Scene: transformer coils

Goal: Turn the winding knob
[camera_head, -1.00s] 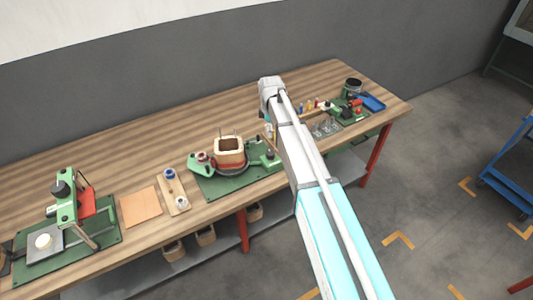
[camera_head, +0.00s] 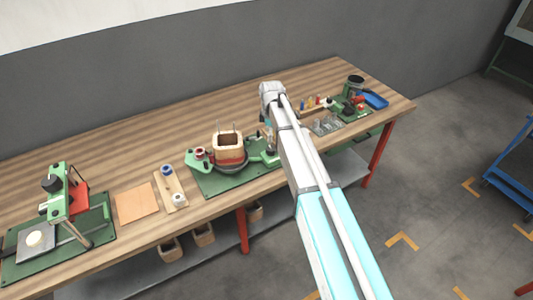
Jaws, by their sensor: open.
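The coil winding fixture stands on a green base plate (camera_head: 222,187) at the middle of the bench. It carries a square wooden coil former (camera_head: 228,143) with upright pins, over a dark round part. A green bracket with a red and white spool (camera_head: 198,153) is on its left, and a green post piece (camera_head: 269,158) is on its right. I cannot make out which part is the winding knob. My white and light-blue arm reaches over the bench just right of the fixture. My gripper does not show; the arm covers that area.
Left of the fixture are a wooden board with spools (camera_head: 170,188), a tan sheet (camera_head: 137,204) and a green press (camera_head: 56,195). At the right end are small parts, a green device and a blue tray (camera_head: 375,100). The bench's back strip is bare.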

